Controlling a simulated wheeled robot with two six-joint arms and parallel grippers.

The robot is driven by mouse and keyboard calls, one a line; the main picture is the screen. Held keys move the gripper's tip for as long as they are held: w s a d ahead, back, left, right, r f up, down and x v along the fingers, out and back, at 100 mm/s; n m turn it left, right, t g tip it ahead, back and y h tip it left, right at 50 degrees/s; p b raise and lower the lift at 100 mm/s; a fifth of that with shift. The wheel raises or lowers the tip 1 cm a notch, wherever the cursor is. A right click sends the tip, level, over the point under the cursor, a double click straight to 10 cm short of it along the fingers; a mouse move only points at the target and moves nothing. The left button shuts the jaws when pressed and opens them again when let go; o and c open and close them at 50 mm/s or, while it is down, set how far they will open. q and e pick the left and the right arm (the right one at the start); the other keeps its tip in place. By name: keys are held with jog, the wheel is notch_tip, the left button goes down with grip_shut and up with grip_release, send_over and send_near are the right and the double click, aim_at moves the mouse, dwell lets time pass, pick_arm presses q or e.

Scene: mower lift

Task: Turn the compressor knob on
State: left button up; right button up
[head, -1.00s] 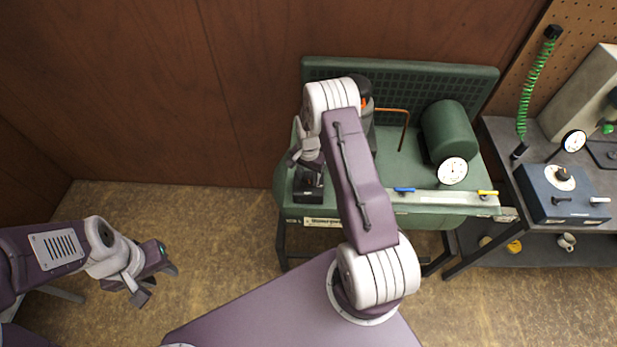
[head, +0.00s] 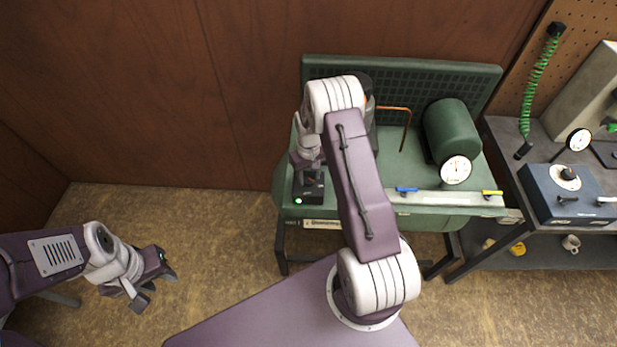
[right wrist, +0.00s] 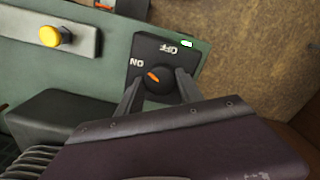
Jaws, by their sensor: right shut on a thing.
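The compressor knob (right wrist: 160,80) is black and round with an orange mark, on a black switch box (right wrist: 146,50) labelled ON and OFF. The mark points toward ON. A green light (right wrist: 187,43) glows at the box's corner. The box (head: 308,194) sits at the left front of the green compressor bench (head: 400,170). My right gripper (right wrist: 158,92) is shut on the knob, one finger on each side; in the head view it is above the box (head: 310,172). My left gripper (head: 155,290) is open and empty over the floor at left.
A green tank with a gauge (head: 456,169) and a pale strip with blue and yellow levers (head: 446,197) are on the bench. A dark cart (head: 510,185) with a blue box (head: 568,195) stands at right.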

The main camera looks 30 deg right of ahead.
aim_at(308, 178)
jog(key=n, duration=0.5)
jog(key=shift+w+r+b, duration=0.1)
jog(key=shift+b, duration=0.25)
jog(key=shift+n, duration=0.3)
jog(key=o, duration=1.4)
notch_tip(308, 178, up, 9)
jog(key=shift+b, duration=0.85)
